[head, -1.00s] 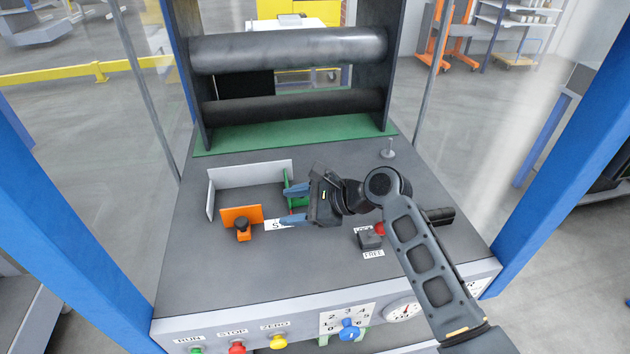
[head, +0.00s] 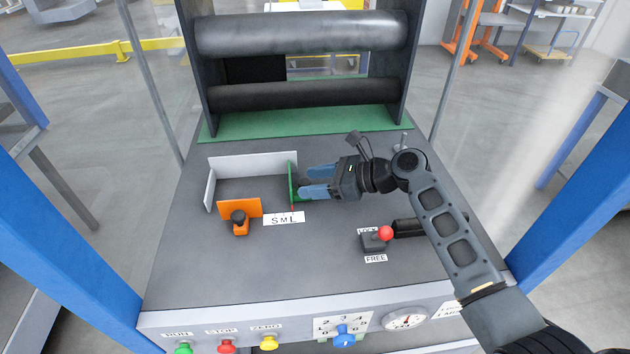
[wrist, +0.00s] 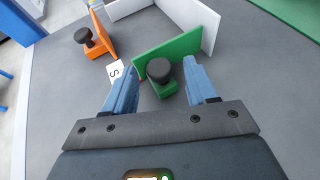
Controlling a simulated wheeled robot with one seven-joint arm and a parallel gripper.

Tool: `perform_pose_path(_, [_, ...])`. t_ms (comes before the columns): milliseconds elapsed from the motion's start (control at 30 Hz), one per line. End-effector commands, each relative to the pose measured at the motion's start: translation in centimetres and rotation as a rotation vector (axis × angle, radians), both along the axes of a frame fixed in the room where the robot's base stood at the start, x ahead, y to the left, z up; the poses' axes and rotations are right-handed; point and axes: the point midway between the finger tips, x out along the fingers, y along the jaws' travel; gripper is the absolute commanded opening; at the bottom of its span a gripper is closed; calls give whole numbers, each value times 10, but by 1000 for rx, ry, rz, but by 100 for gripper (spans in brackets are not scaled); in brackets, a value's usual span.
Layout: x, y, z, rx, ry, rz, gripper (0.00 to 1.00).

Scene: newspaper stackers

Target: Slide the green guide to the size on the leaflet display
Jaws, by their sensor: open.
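The green guide (head: 292,182) stands upright on the grey machine bed, at the right end of a white L-shaped fence. In the wrist view the green guide (wrist: 182,48) carries a green block with a black knob (wrist: 159,70). My gripper (head: 305,182) is open at the guide's right side. In the wrist view my gripper's fingers (wrist: 153,75) stand either side of the knob, apart from it. A white S M L scale (head: 284,219) lies in front; a thin red pointer under the guide is near the L. I cannot make out a leaflet size display.
An orange guide (head: 240,209) with a black knob stands left of the scale. A LOCK/FREE lever with a red ball (head: 386,233) sits to the right, near my arm. White fence (head: 253,164) and dark rollers (head: 302,95) lie behind.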

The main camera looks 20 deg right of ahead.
Motion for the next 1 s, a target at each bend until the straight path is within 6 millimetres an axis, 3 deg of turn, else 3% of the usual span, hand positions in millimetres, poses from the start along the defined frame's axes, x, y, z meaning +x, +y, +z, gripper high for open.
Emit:
perform_pose_path(267, [1, 1, -1, 0, 0, -1, 57])
perform_pose_path(833, [1, 1, -1, 0, 0, 0, 2])
perform_pose_path(1000, [1, 1, -1, 0, 0, 0, 0])
